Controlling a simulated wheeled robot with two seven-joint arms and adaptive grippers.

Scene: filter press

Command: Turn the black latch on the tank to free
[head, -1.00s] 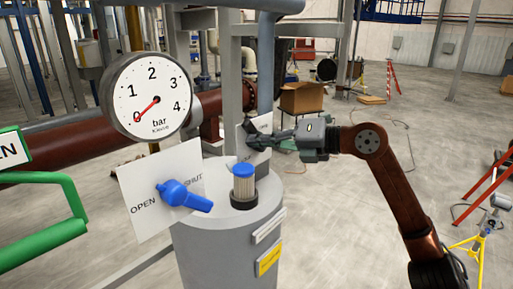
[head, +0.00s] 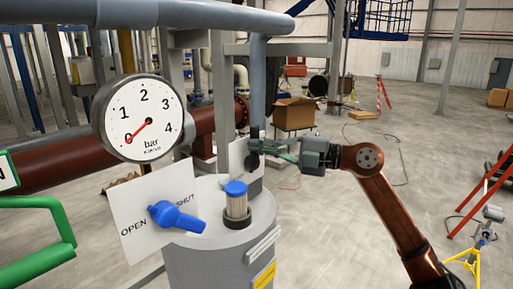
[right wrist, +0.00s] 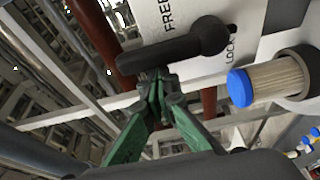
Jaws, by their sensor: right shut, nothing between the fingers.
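The black latch (right wrist: 175,47) shows in the right wrist view on a white plate (right wrist: 270,20) marked FREE and LOCK. Its bar reaches left from a round hub between the two words. In the head view the latch (head: 253,148) is a small dark shape behind the grey tank's top (head: 210,205). My right gripper (right wrist: 158,82) is shut and empty, its green fingertips just under the latch bar. I cannot tell whether they touch it. In the head view the gripper (head: 266,148) reaches the latch from the right. My left gripper is not in view.
A blue-capped filter cartridge (head: 237,200) stands in the tank top, near the latch. A blue valve handle (head: 176,216) with an OPEN/SHUT plate and a pressure gauge (head: 138,118) are to the left. A green handle (head: 40,230) is at far left.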

